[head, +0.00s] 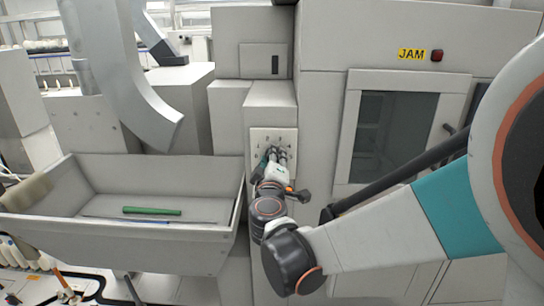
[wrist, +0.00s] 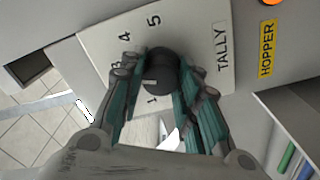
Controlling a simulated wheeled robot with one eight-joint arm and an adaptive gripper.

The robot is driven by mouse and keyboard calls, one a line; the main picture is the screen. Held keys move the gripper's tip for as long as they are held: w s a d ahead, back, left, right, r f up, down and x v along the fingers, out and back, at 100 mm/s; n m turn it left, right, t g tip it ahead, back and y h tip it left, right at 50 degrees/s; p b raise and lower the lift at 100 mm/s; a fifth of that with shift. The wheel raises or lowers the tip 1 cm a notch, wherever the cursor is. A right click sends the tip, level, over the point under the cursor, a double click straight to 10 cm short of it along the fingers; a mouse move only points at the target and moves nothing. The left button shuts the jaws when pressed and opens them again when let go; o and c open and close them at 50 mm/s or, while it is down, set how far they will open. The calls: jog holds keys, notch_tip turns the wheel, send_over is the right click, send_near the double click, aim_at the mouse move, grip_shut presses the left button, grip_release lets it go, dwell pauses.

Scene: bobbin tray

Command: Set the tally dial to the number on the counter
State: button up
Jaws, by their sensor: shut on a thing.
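The tally dial's pale plate (wrist: 205,48) fills the middle of the wrist view, with "TALLY" printed on it and the numbers 4, 5 and 1 readable. The plate also shows in the head view (head: 258,137). The dark round knob (wrist: 160,72) sits between the teal fingers of my gripper (wrist: 160,90), which is shut on it. A pale mark shows on the knob, but I cannot tell which number it points at. In the head view my gripper (head: 274,159) covers the knob. A dark window (wrist: 24,70) shows at the upper left; no number is readable in it.
A grey hopper (head: 200,245) at the left holds a green bobbin (head: 152,211) and a thin rod. A yellow "HOPPER" label (wrist: 267,49) is beside the plate. A yellow "JAM" label (head: 411,55), a red button (head: 437,55) and a windowed door (head: 458,92) are on the right.

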jog(key=shift+s, duration=0.1)
dwell(0.3)
jog(key=o, duration=1.1)
jog(key=shift+c, duration=0.2)
